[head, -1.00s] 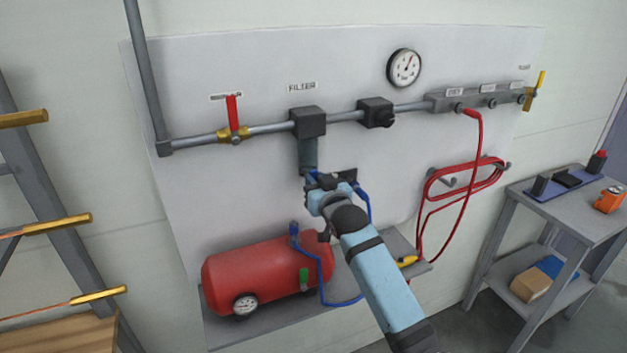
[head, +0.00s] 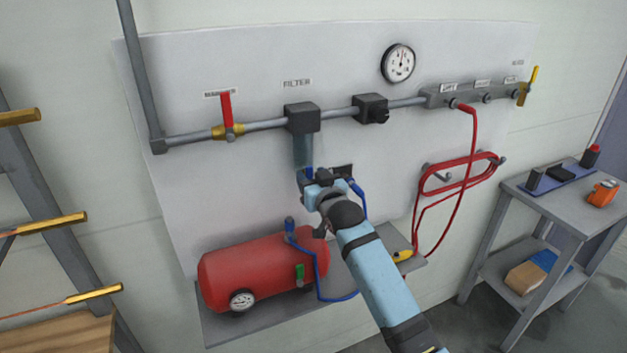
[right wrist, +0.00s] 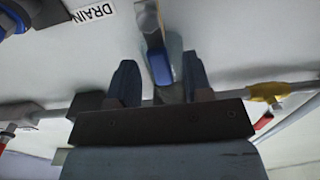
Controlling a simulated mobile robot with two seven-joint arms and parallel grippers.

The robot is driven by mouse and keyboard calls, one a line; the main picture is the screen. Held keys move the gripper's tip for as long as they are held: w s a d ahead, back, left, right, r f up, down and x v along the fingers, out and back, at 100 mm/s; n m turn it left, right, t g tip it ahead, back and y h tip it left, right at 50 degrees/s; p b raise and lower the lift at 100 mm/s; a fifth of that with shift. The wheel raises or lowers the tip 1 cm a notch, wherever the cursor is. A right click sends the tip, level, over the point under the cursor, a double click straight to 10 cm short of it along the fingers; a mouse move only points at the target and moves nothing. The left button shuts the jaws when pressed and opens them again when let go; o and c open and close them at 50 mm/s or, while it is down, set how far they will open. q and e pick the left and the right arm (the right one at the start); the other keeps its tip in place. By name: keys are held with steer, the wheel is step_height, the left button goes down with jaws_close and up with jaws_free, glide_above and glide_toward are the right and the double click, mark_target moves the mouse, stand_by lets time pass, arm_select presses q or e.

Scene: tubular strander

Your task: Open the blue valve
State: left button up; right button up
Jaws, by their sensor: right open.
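The blue valve handle (head: 308,173) hangs under the grey filter bowl (head: 303,152), below the black filter head (head: 302,118). My right gripper (head: 322,176) is beside it at the panel and hides part of it. In the right wrist view the blue handle (right wrist: 160,68) stands between the two dark fingers of my open right gripper (right wrist: 158,82). A gap shows on each side of the handle, so the fingers do not appear to grip it. My left gripper is not in view.
A pipe (head: 265,124) with a red-handled valve (head: 226,112) runs above. A red tank (head: 255,272) with a blue hose (head: 340,300) stands on a shelf below. A coiled red hose (head: 450,178) hangs to the right. A DRAIN label (right wrist: 95,10) shows in the wrist view.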

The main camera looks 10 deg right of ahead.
steer(key=b+v, duration=0.1)
steer(key=v, duration=1.2)
steer(key=shift+s+b, duration=0.35)
steer(key=shift+d, duration=0.15)
steer(key=s+d+f+g+h+p, duration=0.1)
steer(key=s+d+f+g+p, duration=0.1)
steer(key=s+f, duration=1.2)
steer(key=s+d+f+g+h+p, duration=0.1)
steer(key=s+d+f+g+p, duration=0.2)
steer(key=s+f, duration=1.1)
steer(key=s+d+g, duration=0.1)
steer(key=s+d, duration=0.2)
steer(key=shift+d+f+p, duration=0.3)
steer(key=shift+s, duration=0.1)
